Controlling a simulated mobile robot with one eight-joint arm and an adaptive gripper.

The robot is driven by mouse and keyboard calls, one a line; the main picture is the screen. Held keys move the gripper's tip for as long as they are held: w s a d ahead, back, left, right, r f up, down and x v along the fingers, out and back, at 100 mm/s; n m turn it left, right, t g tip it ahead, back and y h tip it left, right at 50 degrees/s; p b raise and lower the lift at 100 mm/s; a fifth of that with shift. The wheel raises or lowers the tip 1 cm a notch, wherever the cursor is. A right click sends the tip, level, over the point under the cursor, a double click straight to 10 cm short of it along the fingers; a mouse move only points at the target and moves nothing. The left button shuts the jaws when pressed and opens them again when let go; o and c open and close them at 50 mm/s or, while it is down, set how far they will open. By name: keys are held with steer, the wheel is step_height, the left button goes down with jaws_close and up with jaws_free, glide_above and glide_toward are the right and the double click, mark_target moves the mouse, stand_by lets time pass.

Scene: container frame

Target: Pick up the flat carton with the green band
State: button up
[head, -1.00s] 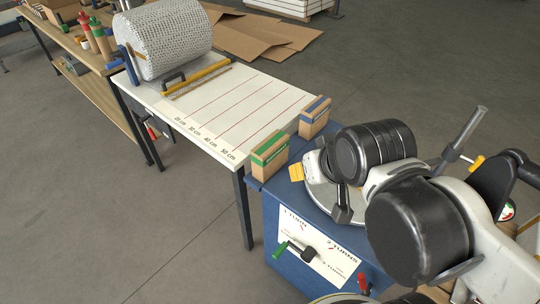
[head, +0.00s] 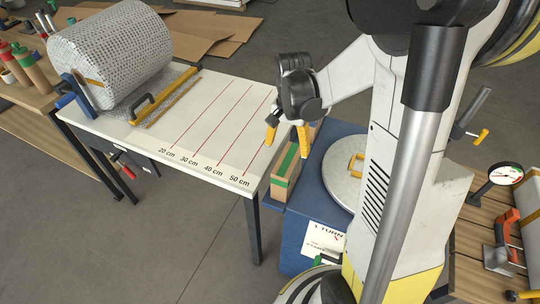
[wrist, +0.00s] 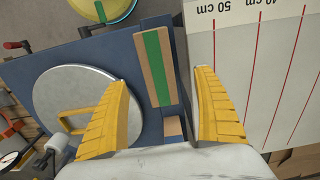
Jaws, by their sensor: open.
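The flat carton with the green band (head: 280,188) is brown and stands on edge on the blue cabinet, beside the white table. In the wrist view, the carton (wrist: 144,75) shows its narrow top with the green band running along it. My gripper (head: 287,136) is open above the carton, its yellow fingers pointing down. In the wrist view, the fingers of my gripper (wrist: 160,78) lie to either side of the carton, with gaps on both sides.
A round metal plate with a yellow handle (head: 343,183) lies on the blue cabinet (head: 312,192) right of the carton. The white table (head: 215,100) with red lines is left of it.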

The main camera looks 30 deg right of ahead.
mark_target(288, 160)
steer(key=f, duration=0.2)
steer(key=f+b, duration=0.1)
steer(key=f, duration=0.1)
steer(key=shift+s+d+f, duration=0.1)
steer(key=shift+d+f, duration=0.1)
steer(key=f+b, duration=0.1)
steer(key=f, duration=0.1)
steer(key=f+b, duration=0.2)
steer(key=f, duration=0.1)
steer(key=shift+d+f, duration=0.2)
steer(key=shift+f, duration=0.1)
steer(key=shift+r, duration=0.1)
steer(key=c, duration=1.5)
